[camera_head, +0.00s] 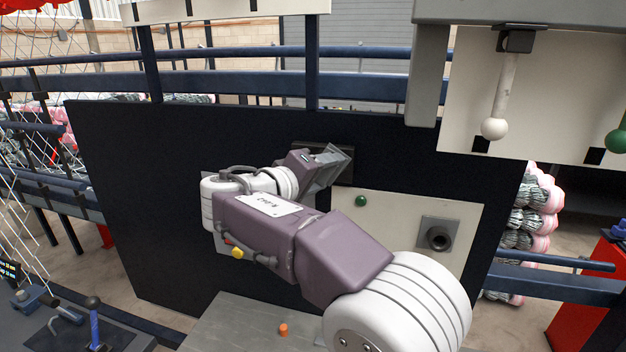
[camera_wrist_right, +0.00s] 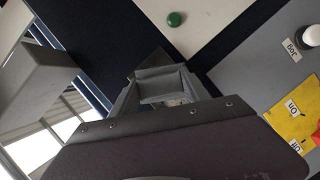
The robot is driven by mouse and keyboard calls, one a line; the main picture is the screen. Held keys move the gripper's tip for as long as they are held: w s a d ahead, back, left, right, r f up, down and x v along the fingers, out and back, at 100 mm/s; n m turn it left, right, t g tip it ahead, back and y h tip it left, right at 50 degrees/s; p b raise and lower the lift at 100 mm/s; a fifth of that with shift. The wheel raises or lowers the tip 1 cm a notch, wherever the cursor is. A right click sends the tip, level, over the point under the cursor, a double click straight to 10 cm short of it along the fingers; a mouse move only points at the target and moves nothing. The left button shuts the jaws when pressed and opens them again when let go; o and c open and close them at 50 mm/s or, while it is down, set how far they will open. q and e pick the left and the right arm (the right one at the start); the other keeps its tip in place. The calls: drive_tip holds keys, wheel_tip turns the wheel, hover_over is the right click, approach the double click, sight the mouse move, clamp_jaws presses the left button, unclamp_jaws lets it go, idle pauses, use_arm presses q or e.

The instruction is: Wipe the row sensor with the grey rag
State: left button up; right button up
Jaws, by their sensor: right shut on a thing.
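My right gripper (camera_head: 328,166) reaches to the black panel (camera_head: 130,190) in the head view, its jaws at a dark rectangular fitting (camera_head: 343,175) there. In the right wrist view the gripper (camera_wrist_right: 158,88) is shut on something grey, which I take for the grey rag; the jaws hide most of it. Whether it touches the fitting I cannot tell. The fitting may be the row sensor, but no label for it is readable. My left gripper is not in view.
A cream plate with a green button (camera_head: 361,201) and a grey square mount with a round dark opening (camera_head: 438,236) sits right of the gripper. Blue rails (camera_head: 380,86) run behind the panel. White-knobbed (camera_head: 494,128) and green-knobbed levers hang at the upper right.

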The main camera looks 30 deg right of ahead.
drive_tip(key=shift+s+d, duration=0.1)
drive_tip(key=shift+s+d+f+b, duration=0.2)
drive_tip(key=shift+s+d+b, duration=0.3)
drive_tip(key=shift+b, duration=0.2)
drive_tip(key=shift+s+d+b, duration=0.5)
drive_tip(key=shift+s+d, duration=0.05)
drive_tip(key=shift+s, duration=0.15)
drive_tip(key=shift+s+d+r, duration=0.15)
drive_tip(key=shift+s+r, duration=0.05)
drive_tip(key=shift+s, duration=0.1)
drive_tip(key=shift+w+f+b, duration=0.1)
drive_tip(key=shift+w+b, duration=0.05)
drive_tip(key=shift+b, duration=0.15)
drive_tip(key=shift+w+a+p, duration=0.4)
drive_tip(key=shift+w+a, duration=0.65)
drive_tip(key=shift+w, duration=0.2)
drive_tip(key=shift+w+a, duration=0.25)
drive_tip(key=shift+w+a+r+p, duration=0.25)
drive_tip(key=shift+w+a+p, duration=0.4)
drive_tip(key=shift+w, duration=0.25)
drive_tip(key=shift+w+a+f+p, duration=0.15)
drive_tip(key=shift+w+a+p, duration=0.7)
drive_tip(key=shift+w+a, duration=1.05)
